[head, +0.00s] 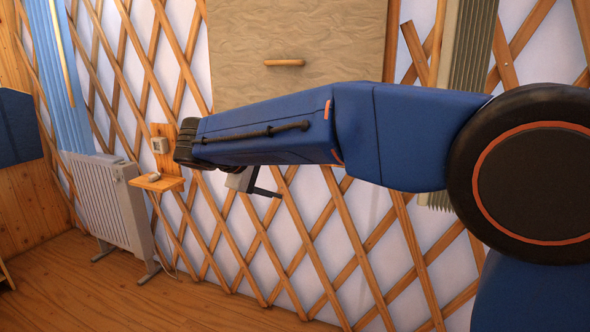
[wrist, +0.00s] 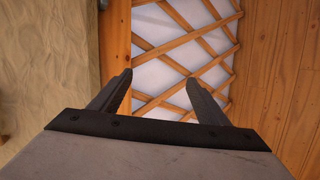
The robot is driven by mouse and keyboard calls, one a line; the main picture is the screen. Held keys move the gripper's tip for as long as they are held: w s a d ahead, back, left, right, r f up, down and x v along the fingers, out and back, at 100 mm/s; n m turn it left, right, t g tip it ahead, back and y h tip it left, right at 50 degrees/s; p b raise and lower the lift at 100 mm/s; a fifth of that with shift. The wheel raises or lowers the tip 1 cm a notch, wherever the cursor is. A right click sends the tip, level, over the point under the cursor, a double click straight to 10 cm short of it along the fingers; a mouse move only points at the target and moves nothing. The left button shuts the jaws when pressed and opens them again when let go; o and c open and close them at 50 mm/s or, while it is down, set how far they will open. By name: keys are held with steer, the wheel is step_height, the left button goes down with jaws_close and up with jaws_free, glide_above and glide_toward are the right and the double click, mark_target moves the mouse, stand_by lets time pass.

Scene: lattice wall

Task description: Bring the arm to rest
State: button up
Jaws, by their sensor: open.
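My blue arm reaches from the right side across the middle of the head view. My gripper (head: 262,188) hangs below the far end of the arm, partly hidden by it, in front of the lattice wall (head: 335,215). In the wrist view my gripper (wrist: 158,90) shows two dark fingers spread apart with nothing between them. The lattice wall (wrist: 190,50) lies beyond the fingertips, and no object touches them.
A beige panel (head: 300,50) with a wooden handle (head: 284,63) is on the wall behind the arm. The wooden floor (head: 190,305) in front is clear.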

steer(key=s+d+f+m+g+y, duration=0.1)
steer(key=s+d+f+g, duration=0.1)
steer(key=s+d, duration=0.5)
steer(key=s+d+f+m+g+y, duration=0.1)
steer(key=s+d+f+m, duration=0.1)
steer(key=d, duration=0.8)
steer(key=s+d+f+m+g+y, duration=0.1)
steer(key=s+d+f+g, duration=0.15)
steer(key=s+d, duration=0.45)
steer(key=s+d+f+m+y, duration=0.2)
steer(key=s+f, duration=0.4)
steer(key=s, duration=0.3)
steer(key=s+d+f+m+t+y, duration=0.1)
steer(key=s+d+f+m+y, duration=0.1)
steer(key=s+d+f+m, duration=0.2)
steer(key=s+d+f, duration=0.3)
steer(key=s, duration=0.2)
steer(key=shift+d+m+y, duration=0.2)
steer(key=shift+m+y, duration=0.1)
